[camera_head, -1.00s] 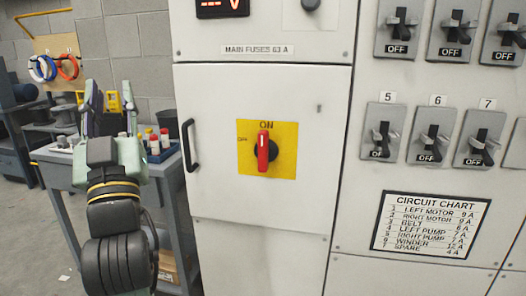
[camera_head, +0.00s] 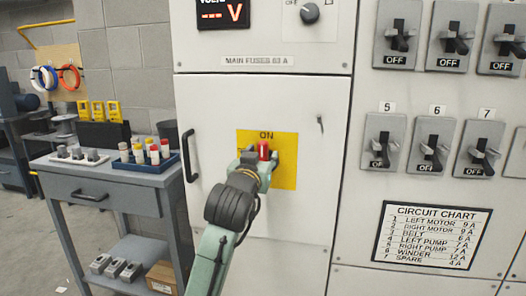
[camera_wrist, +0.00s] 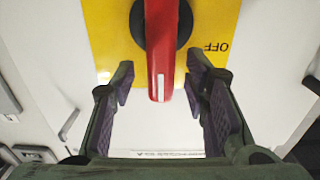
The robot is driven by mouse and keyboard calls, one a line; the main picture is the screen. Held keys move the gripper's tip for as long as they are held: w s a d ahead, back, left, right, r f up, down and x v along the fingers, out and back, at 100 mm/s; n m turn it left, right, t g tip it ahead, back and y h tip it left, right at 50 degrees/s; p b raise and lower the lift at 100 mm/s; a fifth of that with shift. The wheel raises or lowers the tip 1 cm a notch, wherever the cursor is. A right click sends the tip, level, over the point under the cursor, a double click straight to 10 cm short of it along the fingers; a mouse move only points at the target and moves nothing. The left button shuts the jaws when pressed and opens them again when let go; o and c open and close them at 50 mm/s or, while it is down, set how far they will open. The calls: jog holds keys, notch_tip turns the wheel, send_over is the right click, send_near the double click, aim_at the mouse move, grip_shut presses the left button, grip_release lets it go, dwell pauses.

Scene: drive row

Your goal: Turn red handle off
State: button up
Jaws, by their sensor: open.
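The red handle (camera_head: 264,150) is on a yellow plate (camera_head: 286,174) on the white cabinet door. Its top end stands upright below the word ON; my gripper (camera_head: 260,163) hides its lower part in the head view. In the wrist view the red handle (camera_wrist: 161,45) runs down the middle of the picture from a black round base, with a white mark near its end. My gripper (camera_wrist: 162,82) is open there, one dark finger on each side of the handle's end, with gaps between. The word OFF shows on the yellow plate (camera_wrist: 110,40) at the right.
The cabinet door has a black pull handle (camera_head: 189,151) at its left. Rows of grey switches (camera_head: 433,144) and a circuit chart (camera_head: 430,237) are at the right. A cart (camera_head: 110,184) with bottles stands at the left. The door around the plate is clear.

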jog(key=shift+x, duration=1.25)
jog(key=shift+c, duration=0.4)
jog(key=shift+a, duration=0.1)
grip_shut()
